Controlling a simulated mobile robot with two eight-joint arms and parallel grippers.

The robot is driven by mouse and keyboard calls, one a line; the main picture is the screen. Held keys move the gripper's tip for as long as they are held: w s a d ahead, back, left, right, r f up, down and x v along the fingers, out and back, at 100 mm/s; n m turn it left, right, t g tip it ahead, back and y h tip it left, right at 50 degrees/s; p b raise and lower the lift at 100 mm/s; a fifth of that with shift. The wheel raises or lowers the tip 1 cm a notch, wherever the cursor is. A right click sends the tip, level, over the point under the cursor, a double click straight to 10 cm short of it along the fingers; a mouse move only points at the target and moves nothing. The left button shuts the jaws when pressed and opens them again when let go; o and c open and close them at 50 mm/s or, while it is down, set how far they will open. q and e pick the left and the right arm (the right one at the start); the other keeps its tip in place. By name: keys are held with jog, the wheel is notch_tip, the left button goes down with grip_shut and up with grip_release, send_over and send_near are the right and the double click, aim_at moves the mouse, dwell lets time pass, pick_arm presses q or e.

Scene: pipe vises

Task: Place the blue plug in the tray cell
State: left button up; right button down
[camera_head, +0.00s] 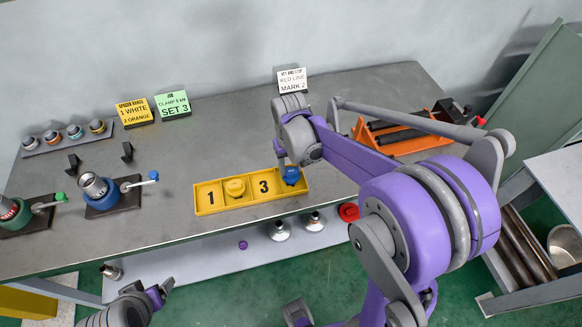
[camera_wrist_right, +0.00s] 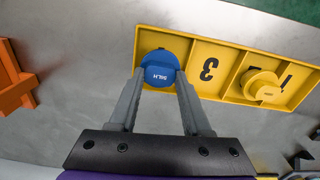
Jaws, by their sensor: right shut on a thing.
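The yellow tray (camera_head: 222,208) lies on the grey bench, with cells in a row; 1 and 3 can be read. A yellow plug (camera_head: 236,187) sits in the cell between them. The blue plug (camera_head: 291,176) is at the end cell beside 3. In the right wrist view the blue plug (camera_wrist_right: 159,68) is between the fingertips of my right gripper (camera_wrist_right: 160,76), which is shut on it. It overlaps that cell; whether it touches the floor cannot be told. The right gripper is partly hidden by my arm in the head view. My left gripper (camera_head: 155,295) is low at the front, its fingers unclear.
Two vises, one with a blue base (camera_head: 102,203), stand at the left. A rack of small fittings (camera_head: 68,138) and sign cards (camera_head: 134,112) are behind. An orange stand (camera_head: 395,140) is right of the tray. A lower shelf (camera_head: 215,250) holds several fittings.

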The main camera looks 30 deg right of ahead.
aim_at(291, 171)
jog(key=shift+f, duration=0.2)
jog(key=shift+f, duration=0.2)
jog(key=shift+c, duration=1.8)
grip_release()
jog(key=shift+r, duration=0.2)
jog(key=shift+r, duration=0.35)
notch_tip(291, 171, up, 10)
jog(key=r+p, duration=0.1)
jog(key=s+a+f+n+t, duration=0.1)
jog(key=s+a+f+t, duration=0.1)
jog(key=s, duration=0.5)
jog(key=s+a+f+n+t, duration=0.1)
jog(key=s+a+f+t, duration=0.2)
jog(key=s, duration=0.5)
jog(key=shift+s+a+f, duration=0.2)
jog(key=shift+a+f, duration=0.3)
jog(key=shift+a, duration=0.35)
